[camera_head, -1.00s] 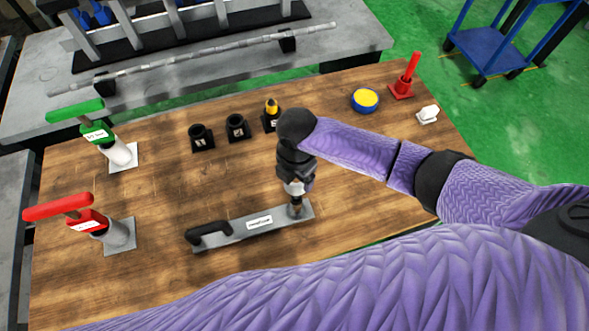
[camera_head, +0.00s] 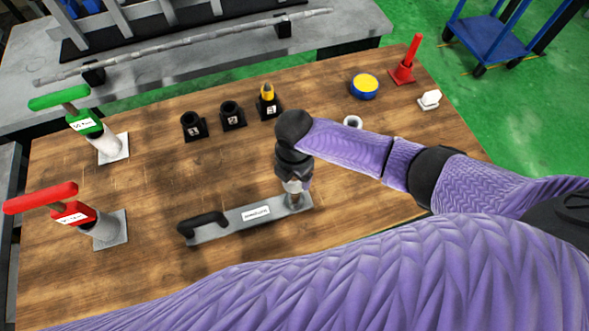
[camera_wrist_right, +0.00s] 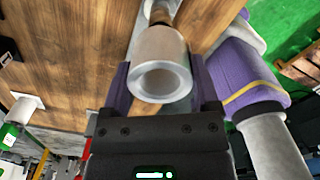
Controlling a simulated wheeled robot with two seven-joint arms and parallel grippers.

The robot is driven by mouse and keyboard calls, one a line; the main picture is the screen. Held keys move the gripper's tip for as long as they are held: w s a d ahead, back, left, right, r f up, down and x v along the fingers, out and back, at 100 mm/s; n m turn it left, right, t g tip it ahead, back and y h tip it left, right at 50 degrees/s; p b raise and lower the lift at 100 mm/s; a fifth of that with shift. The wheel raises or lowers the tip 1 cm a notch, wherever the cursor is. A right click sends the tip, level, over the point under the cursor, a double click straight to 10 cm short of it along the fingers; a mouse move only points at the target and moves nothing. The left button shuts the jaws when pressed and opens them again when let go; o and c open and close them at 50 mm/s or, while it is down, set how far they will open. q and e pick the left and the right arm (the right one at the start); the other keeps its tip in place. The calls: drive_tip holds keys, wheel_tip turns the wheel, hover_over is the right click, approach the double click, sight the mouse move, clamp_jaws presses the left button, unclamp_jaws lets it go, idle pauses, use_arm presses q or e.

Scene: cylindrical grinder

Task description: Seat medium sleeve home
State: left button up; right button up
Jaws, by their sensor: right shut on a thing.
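My right gripper (camera_head: 294,183) is shut on a metal sleeve (camera_wrist_right: 160,66), a short pale cylinder with an open bore that sits between the purple fingers in the right wrist view. The gripper points down over the right end of a flat grey plate (camera_head: 235,219) that has a black handle (camera_head: 203,223) at its left end. A narrow post (camera_head: 296,200) shows at that plate end, just under the gripper. Whether the sleeve is around the post or only above it, I cannot tell. My left gripper is out of view.
Black holders (camera_head: 193,127) stand in a row behind; the right one has a yellow-topped piece (camera_head: 267,91). A pale ring (camera_head: 352,122), a yellow-blue round (camera_head: 365,85) and a red piece (camera_head: 403,71) lie right.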

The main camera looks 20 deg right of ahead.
sight(294, 185)
drive_tip(key=shift+r+p, duration=0.1)
drive_tip(key=shift+p, duration=0.45)
idle(1.1)
drive_tip(key=shift+f+b, duration=2.5)
drive_tip(key=shift+f, duration=0.6)
drive_tip(key=shift+f+b, duration=1.7)
drive_tip(key=shift+f, duration=0.4)
drive_tip(key=shift+r, duration=0.2)
wheel_tip(294, 185, up, 2)
drive_tip(key=shift+p, duration=1.15)
drive_tip(key=shift+r+p, duration=1.1)
drive_tip(key=shift+p, duration=0.05)
drive_tip(key=shift+r+p, duration=2.55)
